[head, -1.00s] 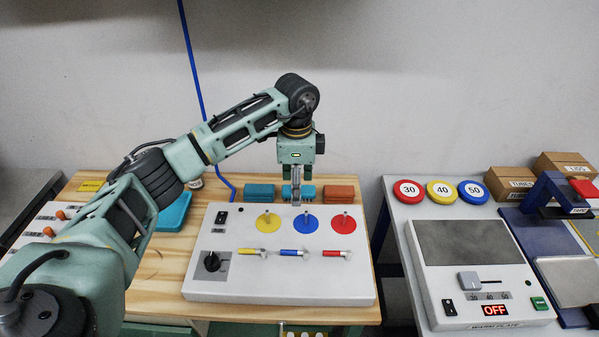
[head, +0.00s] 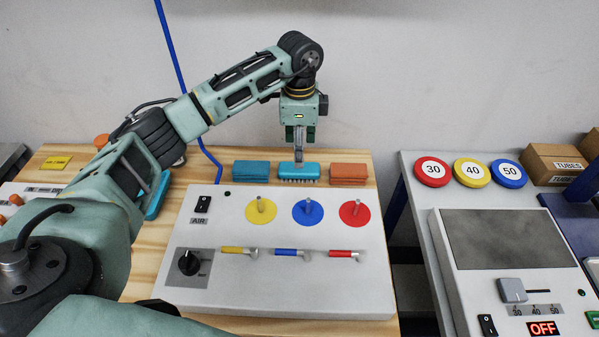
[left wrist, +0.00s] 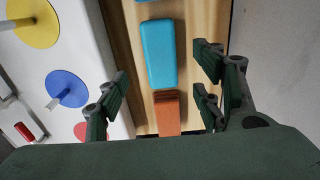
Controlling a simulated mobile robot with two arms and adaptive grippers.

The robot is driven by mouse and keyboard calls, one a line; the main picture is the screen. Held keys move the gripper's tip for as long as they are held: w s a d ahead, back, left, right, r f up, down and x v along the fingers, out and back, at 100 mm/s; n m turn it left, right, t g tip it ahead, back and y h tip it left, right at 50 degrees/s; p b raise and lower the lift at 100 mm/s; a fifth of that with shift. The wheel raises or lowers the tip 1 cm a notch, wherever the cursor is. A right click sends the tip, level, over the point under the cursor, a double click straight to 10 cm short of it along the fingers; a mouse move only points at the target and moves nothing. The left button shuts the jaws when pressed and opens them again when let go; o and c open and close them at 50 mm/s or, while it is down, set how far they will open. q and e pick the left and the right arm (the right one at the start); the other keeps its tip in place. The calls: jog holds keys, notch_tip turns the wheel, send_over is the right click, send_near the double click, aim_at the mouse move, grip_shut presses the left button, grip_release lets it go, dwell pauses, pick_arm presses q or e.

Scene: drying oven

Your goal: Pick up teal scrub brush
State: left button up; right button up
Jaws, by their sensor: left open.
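The teal scrub brush (head: 299,171) lies bristles down on the wooden table behind the white panel, between a blue block and an orange-brown block. My left gripper (head: 299,158) points straight down just above the brush. In the left wrist view the brush (left wrist: 158,52) shows as a smooth teal top lying lengthwise. Whether a fingertip touches the brush cannot be told. My right gripper is not in view.
The blue block (head: 250,171) and the orange-brown block (head: 348,174) stand close on either side of the brush. The white panel (head: 285,283) with upright pegs on coloured discs is in front. A warm plate (head: 508,240) is at the right.

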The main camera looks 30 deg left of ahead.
aim_at(299, 172)
pick_arm(q)
notch_tip(299, 172, down, 3)
jog(key=shift+p, duration=0.5)
jog(key=shift+f, duration=0.35)
notch_tip(299, 172, down, 4)
jog(key=shift+r+p, duration=0.2)
jog(key=shift+p, duration=0.6)
jog(key=shift+a+f, duration=0.1)
jog(key=shift+f, duration=0.25)
jog(key=shift+r, duration=0.1)
jog(key=shift+c, duration=0.5)
jog(key=c, duration=1.2)
jog(key=shift+r, duration=0.1)
